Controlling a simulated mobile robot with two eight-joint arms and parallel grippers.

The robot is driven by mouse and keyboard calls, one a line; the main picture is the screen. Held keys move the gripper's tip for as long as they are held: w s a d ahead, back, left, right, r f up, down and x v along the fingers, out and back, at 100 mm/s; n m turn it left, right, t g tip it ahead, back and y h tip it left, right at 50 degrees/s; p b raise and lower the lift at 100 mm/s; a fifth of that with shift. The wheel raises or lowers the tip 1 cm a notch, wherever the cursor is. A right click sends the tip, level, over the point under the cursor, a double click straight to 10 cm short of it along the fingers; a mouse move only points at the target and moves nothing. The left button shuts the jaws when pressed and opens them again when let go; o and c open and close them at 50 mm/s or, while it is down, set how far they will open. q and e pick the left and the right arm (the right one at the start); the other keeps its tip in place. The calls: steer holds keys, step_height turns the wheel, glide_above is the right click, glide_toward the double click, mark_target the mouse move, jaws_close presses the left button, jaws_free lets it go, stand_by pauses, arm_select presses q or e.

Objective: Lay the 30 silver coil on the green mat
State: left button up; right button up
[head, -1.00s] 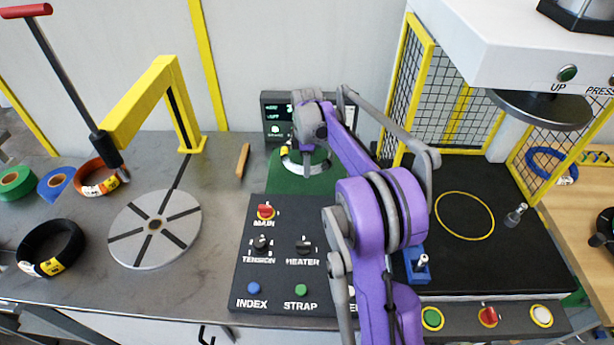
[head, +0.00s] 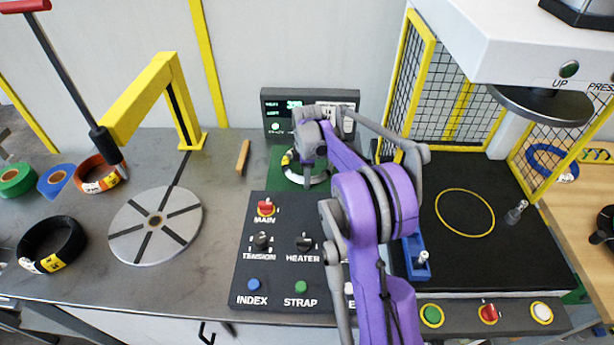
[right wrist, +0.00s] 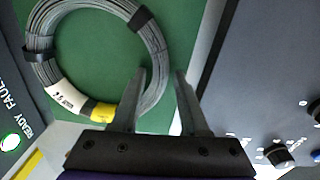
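The silver coil (right wrist: 153,62), a grey wire ring with black ties and a white-and-yellow label, lies over the green mat (right wrist: 185,25) in the right wrist view. The label's number is too small to read surely. The coil (head: 318,180) shows partly behind my arm in the head view, on the mat (head: 278,180). My right gripper (right wrist: 162,75) is open, one fingertip at the ring's inner edge and the other just outside it. In the head view the gripper (head: 322,168) is largely hidden by its arm. My left gripper is out of view.
A control panel (head: 275,282) with knobs is in front of the mat, a display (head: 285,105) behind it. A round turntable (head: 130,225), yellow post (head: 180,100) and several other coils are left. A caged press with a black bed (head: 520,265) is right.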

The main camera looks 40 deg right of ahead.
steer(key=shift+o, duration=0.5)
step_height(320, 180, up, 12)
steer(key=s+a+r+m+t, duration=0.1)
steer(key=s+a+r+m, duration=0.15)
steer(key=s+a, duration=0.45)
steer(key=s+a+f+m+t, duration=0.1)
steer(key=s+a+f+m, duration=0.1)
steer(key=s+a, duration=0.3)
steer(key=s+a+f+m+t, duration=0.1)
steer(key=s+a+f+m, duration=0.2)
steer(key=s+a, duration=0.3)
steer(key=s+a+f+m+t, duration=0.2)
steer(key=s+a+f, duration=0.1)
steer(key=s+a, duration=0.3)
steer(key=shift+s+a+f+m+p, duration=0.15)
steer(key=shift+s+f+m+p, duration=0.1)
steer(key=shift+m+p, duration=0.1)
steer(key=shift+s+a+f, duration=0.15)
steer(key=shift+s+f, duration=0.1)
steer(key=shift+f, duration=0.05)
